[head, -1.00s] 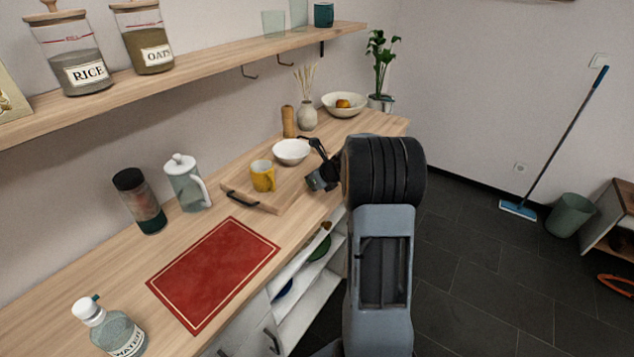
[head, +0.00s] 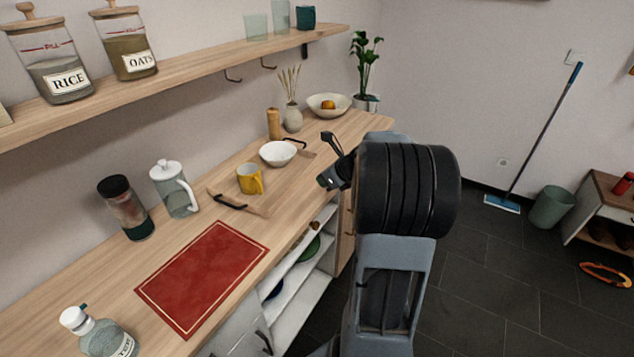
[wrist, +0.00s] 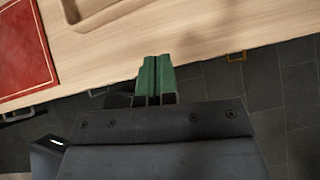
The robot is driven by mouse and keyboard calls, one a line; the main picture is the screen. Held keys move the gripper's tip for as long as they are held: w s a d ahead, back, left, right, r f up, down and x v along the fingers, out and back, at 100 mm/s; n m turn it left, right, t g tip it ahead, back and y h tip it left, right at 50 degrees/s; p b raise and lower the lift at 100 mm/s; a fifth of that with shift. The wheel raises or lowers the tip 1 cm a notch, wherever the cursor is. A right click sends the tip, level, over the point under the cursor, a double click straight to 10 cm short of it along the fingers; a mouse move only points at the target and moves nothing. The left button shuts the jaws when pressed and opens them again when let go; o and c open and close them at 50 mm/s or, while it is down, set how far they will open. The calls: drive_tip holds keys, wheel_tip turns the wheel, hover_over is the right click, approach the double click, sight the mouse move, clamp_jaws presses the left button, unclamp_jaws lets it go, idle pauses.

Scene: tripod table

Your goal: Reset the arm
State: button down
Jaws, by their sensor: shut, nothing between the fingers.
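My gripper (wrist: 154,78) shows in the wrist view with its two green fingers pressed together and nothing between them. It hangs by the front edge of the wooden counter (wrist: 190,30). In the head view my gripper (head: 327,181) is small and partly hidden behind my dark arm link, to the right of the yellow mug (head: 250,178) and the white bowl (head: 278,153). It is apart from both.
A tray with dark handles (head: 262,209) carries the mug and bowl. Dark floor (head: 490,290) to the right is open.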

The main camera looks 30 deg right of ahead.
drive_tip(key=shift+v, duration=0.85)
drive_tip(key=s+a+f+n+g+p, duration=0.15)
drive_tip(key=s+a+n+g, duration=0.55)
drive_tip(key=n, duration=1.2)
drive_tip(key=s+a+r+n+t+h+p, duration=0.1)
drive_tip(key=s+a+r+n+p, duration=0.1)
drive_tip(key=s+a+r+n, duration=0.2)
drive_tip(key=s+a+r+n+t+h+p, duration=0.1)
drive_tip(key=s+a+r+n, duration=0.3)
drive_tip(key=a+n, duration=0.5)
drive_tip(key=shift+s+a+h+p, duration=0.4)
drive_tip(key=shift+s+a+p, duration=0.35)
drive_tip(key=shift+s+a, duration=0.2)
